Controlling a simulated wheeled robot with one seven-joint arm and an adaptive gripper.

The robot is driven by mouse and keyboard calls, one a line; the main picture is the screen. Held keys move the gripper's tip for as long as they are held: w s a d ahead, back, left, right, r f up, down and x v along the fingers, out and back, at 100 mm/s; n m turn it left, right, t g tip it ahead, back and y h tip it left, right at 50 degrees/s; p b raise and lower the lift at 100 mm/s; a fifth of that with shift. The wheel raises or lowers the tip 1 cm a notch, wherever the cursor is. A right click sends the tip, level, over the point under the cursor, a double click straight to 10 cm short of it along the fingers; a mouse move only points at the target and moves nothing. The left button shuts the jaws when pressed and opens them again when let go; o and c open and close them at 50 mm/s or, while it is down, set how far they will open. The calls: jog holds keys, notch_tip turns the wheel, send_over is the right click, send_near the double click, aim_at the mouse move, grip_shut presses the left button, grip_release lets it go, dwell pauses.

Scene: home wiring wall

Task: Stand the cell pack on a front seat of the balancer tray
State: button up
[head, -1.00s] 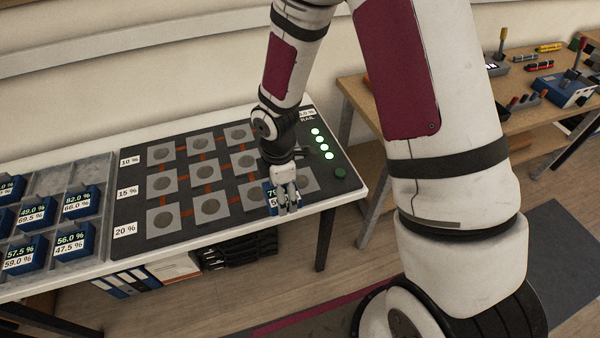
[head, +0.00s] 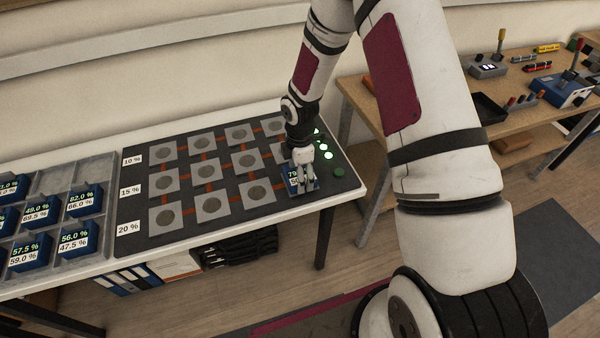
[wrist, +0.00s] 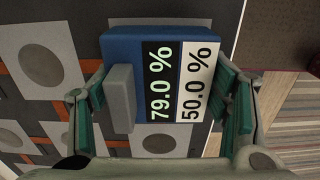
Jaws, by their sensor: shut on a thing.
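A blue cell pack (head: 293,178) labelled 79.0 % and 50.0 % is held in my gripper (head: 306,184), over the right end of the dark balancer tray (head: 130,248). In the wrist view the pack (wrist: 122,48) sits between the two green-padded fingers, its label face toward the camera. The front row, beside the 20 % label, shows bare grey seats with round discs, such as the front seat (head: 257,194) just left of the pack. The rightmost front seat is hidden under the pack and gripper. I cannot tell whether the pack touches it.
A grey sectioned tray (head: 92,163) with several blue packs stands at the left. Green lights (head: 328,155) and a green button (head: 339,172) lie just right of my gripper. The white table's edge (head: 225,237) is close in front. A wooden bench (head: 420,120) stands at the right.

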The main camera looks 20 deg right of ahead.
jog(key=shift+f, duration=0.1)
jog(key=o, duration=1.3)
